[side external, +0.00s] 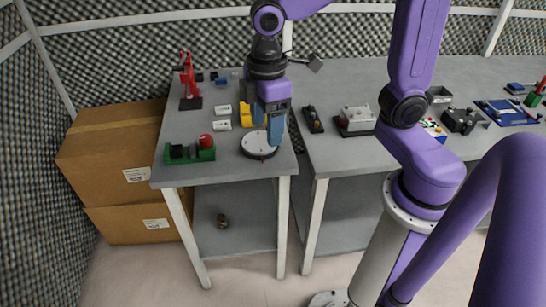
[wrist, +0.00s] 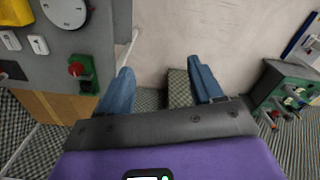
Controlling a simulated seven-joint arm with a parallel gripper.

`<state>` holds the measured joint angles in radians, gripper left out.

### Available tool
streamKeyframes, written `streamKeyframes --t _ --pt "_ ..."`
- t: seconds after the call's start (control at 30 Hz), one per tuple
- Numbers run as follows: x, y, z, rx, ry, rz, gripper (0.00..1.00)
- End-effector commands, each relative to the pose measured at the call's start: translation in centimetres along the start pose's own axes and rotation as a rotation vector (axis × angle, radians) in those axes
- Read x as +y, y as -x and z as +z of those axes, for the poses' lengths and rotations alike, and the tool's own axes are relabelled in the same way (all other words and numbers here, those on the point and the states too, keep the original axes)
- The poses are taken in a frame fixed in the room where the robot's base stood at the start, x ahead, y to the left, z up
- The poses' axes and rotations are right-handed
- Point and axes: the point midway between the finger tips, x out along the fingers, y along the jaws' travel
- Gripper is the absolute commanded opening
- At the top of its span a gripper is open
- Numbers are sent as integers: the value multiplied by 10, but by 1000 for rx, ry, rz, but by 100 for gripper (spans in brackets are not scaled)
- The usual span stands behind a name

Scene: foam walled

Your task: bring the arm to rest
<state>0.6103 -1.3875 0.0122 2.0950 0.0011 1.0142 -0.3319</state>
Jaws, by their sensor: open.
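My gripper (side external: 267,130) is above the left table (side external: 230,176) in the side external view, over the far edge of a white round disc (side external: 259,145). In the wrist view my gripper (wrist: 159,66) has its two blue fingers spread wide apart, with nothing held between them. Behind the fingers the wrist view shows pale floor and a patch of dark patterned foam. My arm is bent, with its forearm reaching over the tables from the right. I cannot tell the exact gap between the fingertips and the disc.
A green box with a red button (side external: 205,150) stands left of the disc. A red stand (side external: 189,82), white blocks (side external: 222,125) and a yellow piece (side external: 244,113) are near. Cardboard boxes (side external: 113,150) stand left. The right table (side external: 345,82) carries a grey-white device (side external: 357,119).

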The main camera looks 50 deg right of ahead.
Motion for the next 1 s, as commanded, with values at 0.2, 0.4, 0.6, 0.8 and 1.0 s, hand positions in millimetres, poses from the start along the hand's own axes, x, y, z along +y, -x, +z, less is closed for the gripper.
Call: streamKeyframes --t 0.2,0.4,0.6,0.8,1.0 --pt "-53 -7 55 8 -2 -2 66" --pt "-86 -17 100 11 -6 -5 66" --pt "-99 -23 122 11 -11 -7 66" --pt "-101 -24 124 11 -12 -7 66" --pt "-100 -24 124 11 -11 -7 66"
